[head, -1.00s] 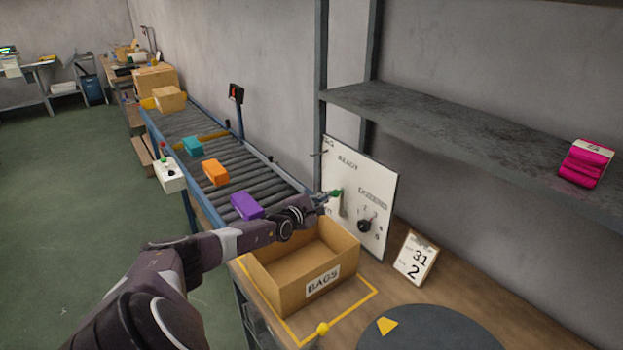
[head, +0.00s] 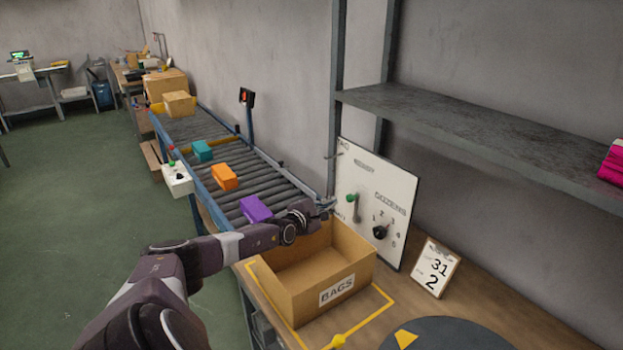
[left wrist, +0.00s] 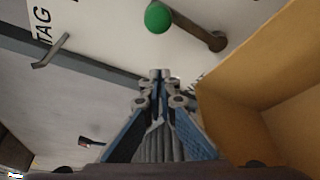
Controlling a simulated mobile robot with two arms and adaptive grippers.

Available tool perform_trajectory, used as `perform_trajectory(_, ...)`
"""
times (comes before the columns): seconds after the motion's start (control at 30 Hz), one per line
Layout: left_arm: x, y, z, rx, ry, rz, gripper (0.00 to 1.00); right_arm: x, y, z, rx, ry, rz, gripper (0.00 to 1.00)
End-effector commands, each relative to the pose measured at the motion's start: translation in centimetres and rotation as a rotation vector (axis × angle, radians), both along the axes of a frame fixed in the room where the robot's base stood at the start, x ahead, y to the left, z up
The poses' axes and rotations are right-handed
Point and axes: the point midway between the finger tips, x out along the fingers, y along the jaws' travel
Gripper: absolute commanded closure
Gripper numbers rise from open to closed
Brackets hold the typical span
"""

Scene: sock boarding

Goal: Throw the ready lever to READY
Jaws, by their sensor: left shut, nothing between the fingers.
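The ready lever has a green knob (head: 350,197) and stands on a white panel (head: 399,228) behind the cardboard box. Its knob is up, above its pivot, on the side of the READY label (head: 364,167). In the left wrist view the green knob (left wrist: 158,18) is at the top, with the lever arm running right to a brown pivot. My left gripper (head: 329,204) is shut and empty, left of the lever and apart from it. Its closed fingers (left wrist: 160,75) point toward the panel in the wrist view. My right gripper is not in view.
An open cardboard box marked BAGS (head: 312,278) stands just below my left gripper. A DOZENS dial (head: 380,232) sits right of the lever. A conveyor (head: 215,150) carries teal, orange and purple packs. A dark shelf (head: 480,130) overhangs the right.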

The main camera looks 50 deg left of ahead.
Motion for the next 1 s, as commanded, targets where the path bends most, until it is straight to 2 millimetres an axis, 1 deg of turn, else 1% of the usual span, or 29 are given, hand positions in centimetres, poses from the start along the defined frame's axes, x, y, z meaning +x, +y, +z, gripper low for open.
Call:
perform_trajectory(0.03,-0.7,-0.2,0.7,-0.001,0.006,-0.001,1.00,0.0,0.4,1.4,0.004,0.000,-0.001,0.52)
perform_trajectory(0.17,-2.0,-0.6,1.1,-0.001,0.005,-0.001,1.00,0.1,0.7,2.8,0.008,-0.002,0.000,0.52)
perform_trajectory(0.37,-4.6,-1.4,1.5,0.002,0.007,-0.001,1.00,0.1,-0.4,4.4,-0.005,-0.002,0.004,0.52)
perform_trajectory(0.5,-6.4,-1.9,1.7,0.002,0.007,-0.002,1.00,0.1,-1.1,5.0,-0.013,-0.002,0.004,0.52)
perform_trajectory(0.7,-8.2,-2.5,1.9,0.002,0.004,-0.001,1.00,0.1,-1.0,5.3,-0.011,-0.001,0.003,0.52)
perform_trajectory(0.8,-8.7,-2.6,2.0,0.001,0.003,0.000,1.00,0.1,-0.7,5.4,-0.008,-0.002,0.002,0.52)
perform_trajectory(1.0,-9.0,-2.7,2.0,0.001,0.003,0.000,1.00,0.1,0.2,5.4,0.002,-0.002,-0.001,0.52)
